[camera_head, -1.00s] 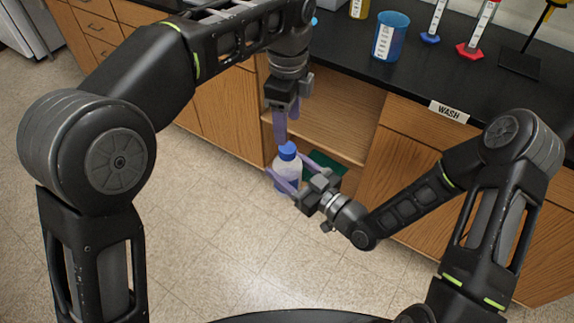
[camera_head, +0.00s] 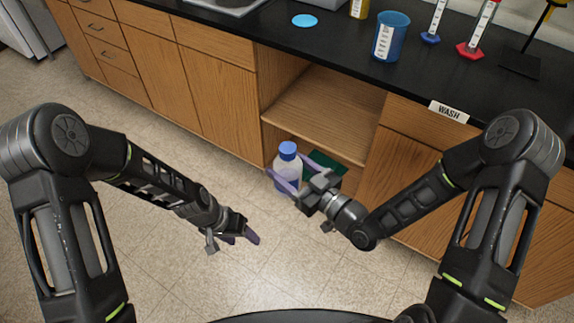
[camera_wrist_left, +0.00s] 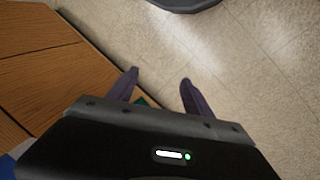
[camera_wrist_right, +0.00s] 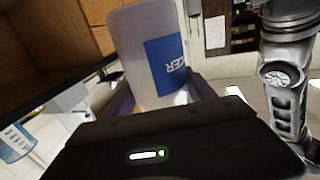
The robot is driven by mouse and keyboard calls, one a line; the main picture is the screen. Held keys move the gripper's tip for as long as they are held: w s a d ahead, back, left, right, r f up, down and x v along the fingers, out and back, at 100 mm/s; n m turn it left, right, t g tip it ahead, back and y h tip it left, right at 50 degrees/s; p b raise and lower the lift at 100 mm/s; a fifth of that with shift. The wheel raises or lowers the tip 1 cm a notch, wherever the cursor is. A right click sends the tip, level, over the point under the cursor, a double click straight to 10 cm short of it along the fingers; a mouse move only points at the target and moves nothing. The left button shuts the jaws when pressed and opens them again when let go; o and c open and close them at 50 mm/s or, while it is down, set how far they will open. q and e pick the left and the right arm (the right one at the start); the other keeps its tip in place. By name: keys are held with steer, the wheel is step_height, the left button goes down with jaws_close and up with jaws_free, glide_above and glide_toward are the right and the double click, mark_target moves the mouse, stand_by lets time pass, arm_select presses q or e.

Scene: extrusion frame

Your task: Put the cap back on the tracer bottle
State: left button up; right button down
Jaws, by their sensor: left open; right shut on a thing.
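The tracer bottle (camera_head: 286,172) is translucent with a blue label, and its blue cap (camera_head: 288,150) sits on top of its neck. I cannot tell how tightly the cap is seated. My right gripper (camera_head: 285,180) is shut on the bottle's body and holds it upright in front of the open cabinet. The bottle (camera_wrist_right: 150,60) also fills the middle of the right wrist view, between the fingers, with its cap out of sight. My left gripper (camera_head: 248,236) is open and empty, low over the floor to the left of the bottle. Its spread fingers show in the left wrist view (camera_wrist_left: 158,88).
The open cabinet shelf (camera_head: 325,120) is behind the bottle, with a dark green item (camera_head: 326,163) below it. The black counter (camera_head: 340,50) carries a blue beaker (camera_head: 390,37), a blue disc (camera_head: 304,20) and cylinders. The floor at left is clear.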

steer(key=shift+r, duration=0.1)
arm_select(q)
steer(key=s+d+f+n, duration=0.1)
steer(key=s+f+n, duration=0.3)
steer(key=s, duration=0.9)
steer(key=shift+s+d+f, duration=0.2)
steer(key=shift+s+f, duration=0.15)
steer(key=shift+f, duration=0.45)
arm_select(e)
steer(key=shift+a, duration=0.1)
steer(key=w+d+r+m+t+h, duration=0.2)
steer(key=w+d+r+m+h, duration=0.1)
steer(key=d, duration=0.4)
steer(key=w+d+r+m+t+h, duration=0.2)
steer(key=w+d+r+m+h, duration=0.1)
steer(key=w+d+m+h, duration=0.2)
steer(key=w+d+h, duration=0.2)
steer(key=d+h, duration=0.1)
steer(key=shift+w+d+r+h, duration=0.25)
steer(key=shift+r+h, duration=0.05)
steer(key=shift+r, duration=0.1)
arm_select(q)
steer(key=shift+c, duration=0.4)
